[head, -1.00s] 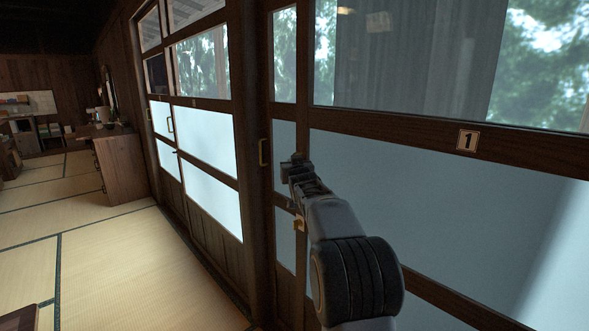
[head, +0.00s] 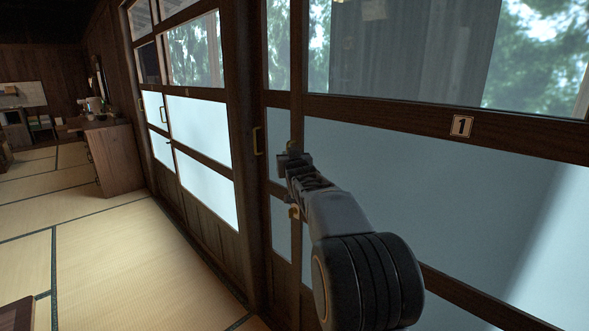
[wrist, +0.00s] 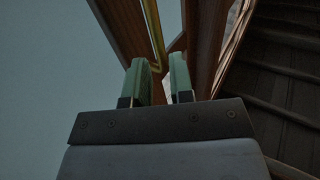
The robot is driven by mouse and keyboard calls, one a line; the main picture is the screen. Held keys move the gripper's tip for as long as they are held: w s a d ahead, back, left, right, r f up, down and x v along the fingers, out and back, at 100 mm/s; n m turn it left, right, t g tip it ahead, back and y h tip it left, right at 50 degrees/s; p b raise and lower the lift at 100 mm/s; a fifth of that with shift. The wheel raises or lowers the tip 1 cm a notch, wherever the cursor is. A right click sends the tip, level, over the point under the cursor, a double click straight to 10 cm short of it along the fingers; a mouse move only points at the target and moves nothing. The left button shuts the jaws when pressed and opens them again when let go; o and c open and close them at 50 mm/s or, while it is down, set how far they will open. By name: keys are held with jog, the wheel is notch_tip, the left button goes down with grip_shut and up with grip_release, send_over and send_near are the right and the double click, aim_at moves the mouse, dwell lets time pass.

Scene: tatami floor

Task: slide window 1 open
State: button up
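Window 1 is a dark wood-framed panel with clear glass above and frosted glass (head: 400,170) below. Its number plate (head: 461,126) is on the cross rail. A dark upright stile stands at its left edge, with a narrow strip of glass to the left of that. A brass handle on this stile is mostly hidden behind my gripper (head: 284,165) in the head view. In the wrist view the brass handle (wrist: 153,30) runs down toward the gap between my two green fingers. The fingers are apart. I cannot tell whether they touch the handle.
Another brass handle (head: 256,140) is on the frame to the left. More sliding panels (head: 200,125) line the wall beyond. A wooden cabinet (head: 117,158) stands against that wall. The tatami floor (head: 120,260) on the left is mostly clear.

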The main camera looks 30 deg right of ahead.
jog(key=v, duration=0.9)
jog(key=shift+s+f, duration=0.1)
jog(key=shift+s, duration=0.05)
jog(key=s+a+f+g+y+p, duration=0.1)
jog(key=s+a+f+g+p, duration=0.15)
jog(key=f+g, duration=0.2)
jog(key=s+a+f+g+y+p, duration=0.1)
jog(key=s+f+g, duration=0.25)
jog(key=f, duration=0.25)
jog(key=s+a+n+g+y+p, duration=0.25)
jog(key=s+a+g+p, duration=0.25)
jog(key=s+a+p, duration=0.55)
jog(key=s+a+r+n+y+p, duration=0.1)
jog(key=s+a+r+p, duration=0.4)
jog(key=s+r+p, duration=0.2)
jog(key=shift+s+r, duration=0.3)
jog(key=shift+r, duration=0.25)
jog(key=shift+d, duration=0.1)
